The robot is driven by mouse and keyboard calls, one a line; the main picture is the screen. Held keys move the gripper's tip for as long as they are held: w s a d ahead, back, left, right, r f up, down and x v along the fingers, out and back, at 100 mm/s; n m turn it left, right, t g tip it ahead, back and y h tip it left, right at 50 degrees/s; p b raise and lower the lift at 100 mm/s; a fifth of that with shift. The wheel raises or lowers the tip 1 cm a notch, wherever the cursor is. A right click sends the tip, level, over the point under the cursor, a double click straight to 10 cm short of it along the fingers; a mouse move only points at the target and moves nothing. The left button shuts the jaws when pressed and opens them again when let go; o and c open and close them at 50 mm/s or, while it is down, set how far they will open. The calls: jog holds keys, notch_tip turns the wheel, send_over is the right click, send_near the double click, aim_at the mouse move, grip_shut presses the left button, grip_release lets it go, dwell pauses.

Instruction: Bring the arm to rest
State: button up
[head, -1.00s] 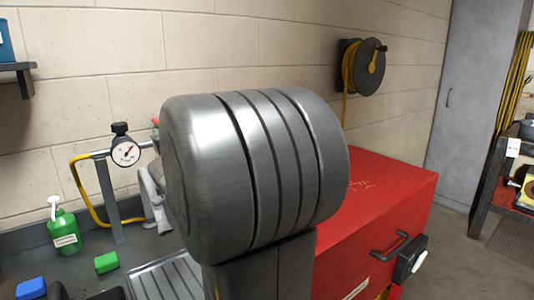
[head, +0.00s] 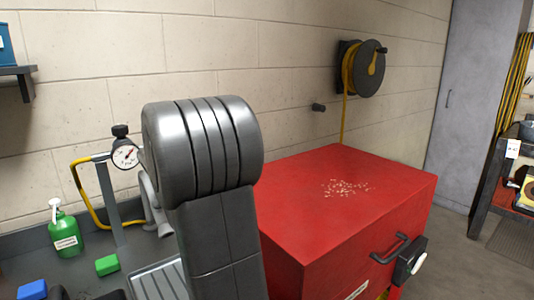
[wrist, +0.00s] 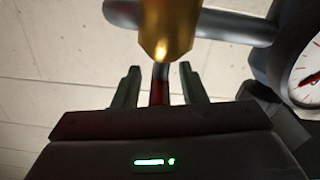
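My arm (head: 205,145) rises in the middle of the head view, its thick grey joint in front of the wall and bench. My gripper is hidden in the head view. In the wrist view my gripper (wrist: 160,76) shows two dark fingers standing apart, with a gap between them. A dark red rod (wrist: 158,92) appears in that gap; it does not seem to touch either finger, and its depth is unclear. A brass piece (wrist: 167,25) hangs at the top, in front of a grey pipe (wrist: 235,27).
A pressure gauge (head: 125,155) on a pipe stand with a yellow hose (head: 83,195) is left of my arm. A green bottle (head: 64,232), green block (head: 107,265) and blue block (head: 32,289) are on the bench. A red cabinet (head: 320,215) stands right, below a hose reel (head: 362,68).

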jog(key=shift+w+a+r+p, duration=0.15)
jog(key=shift+w+r+p, duration=0.1)
jog(key=shift+p, duration=0.4)
jog(key=shift+n+p, duration=0.3)
jog(key=shift+p, duration=0.6)
jog(key=n+g+y+p, duration=0.1)
jog(key=g+y+p, duration=0.1)
jog(key=p, duration=0.4)
jog(key=shift+s+n+p, duration=0.1)
jog(key=shift+n+p, duration=0.2)
jog(key=shift+p, duration=0.05)
